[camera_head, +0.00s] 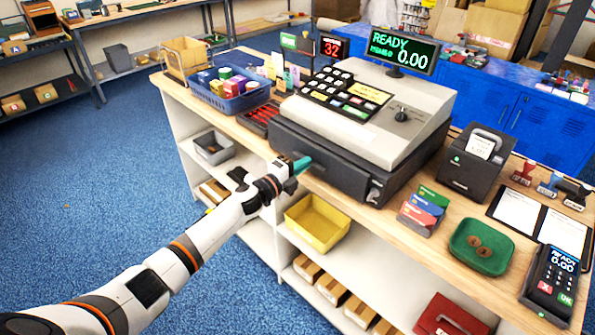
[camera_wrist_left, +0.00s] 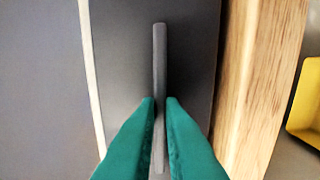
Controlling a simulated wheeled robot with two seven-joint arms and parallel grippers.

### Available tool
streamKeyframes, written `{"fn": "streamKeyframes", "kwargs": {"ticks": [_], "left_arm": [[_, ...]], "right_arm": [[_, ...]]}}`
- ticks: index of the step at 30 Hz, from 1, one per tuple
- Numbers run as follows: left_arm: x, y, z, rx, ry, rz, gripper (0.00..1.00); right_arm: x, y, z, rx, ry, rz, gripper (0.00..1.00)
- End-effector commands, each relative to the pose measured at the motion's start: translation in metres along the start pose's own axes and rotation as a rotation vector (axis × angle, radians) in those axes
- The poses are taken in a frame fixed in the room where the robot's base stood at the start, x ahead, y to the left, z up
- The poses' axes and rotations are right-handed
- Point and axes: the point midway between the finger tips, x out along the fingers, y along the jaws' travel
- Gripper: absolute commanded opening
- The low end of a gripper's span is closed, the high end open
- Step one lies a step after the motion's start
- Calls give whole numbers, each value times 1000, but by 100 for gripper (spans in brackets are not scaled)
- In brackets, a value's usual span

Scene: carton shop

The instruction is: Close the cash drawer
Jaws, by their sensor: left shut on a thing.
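The cash drawer (camera_head: 335,163) is the dark grey unit under the light grey cash register (camera_head: 390,110) on the wooden counter. No open inside of the drawer shows in the head view. Its dark front also fills the middle of the left wrist view (camera_wrist_left: 125,70), with a thin grey handle bar (camera_wrist_left: 160,60) standing out from it. My left gripper (camera_head: 301,165) is at the drawer front. Its green fingers (camera_wrist_left: 161,100) are shut on the handle, one on each side. The fingers partly hide the handle in the head view. My right gripper is not in view.
A blue basket of small boxes (camera_head: 232,105) stands on the counter left of the register. A receipt printer (camera_head: 477,160), card stack (camera_head: 424,207), green tray (camera_head: 481,262) and card terminal (camera_head: 551,285) are to the right. A yellow bin (camera_head: 317,238) sits on the shelf below.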

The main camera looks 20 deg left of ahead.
Motion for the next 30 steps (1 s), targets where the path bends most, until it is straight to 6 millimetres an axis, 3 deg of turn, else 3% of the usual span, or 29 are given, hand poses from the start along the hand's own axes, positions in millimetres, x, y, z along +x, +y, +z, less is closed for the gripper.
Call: {"fn": "streamKeyframes", "kwargs": {"ticks": [14,15,19,30], "left_arm": [[4,2,0,0,1,4,0],[4,2,0,0,1,4,11],[4,2,0,0,1,3,30],[3,-2,1,-1,0,-2,30]], "right_arm": [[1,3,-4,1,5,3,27],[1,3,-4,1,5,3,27],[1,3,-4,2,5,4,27],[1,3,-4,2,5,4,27]]}}
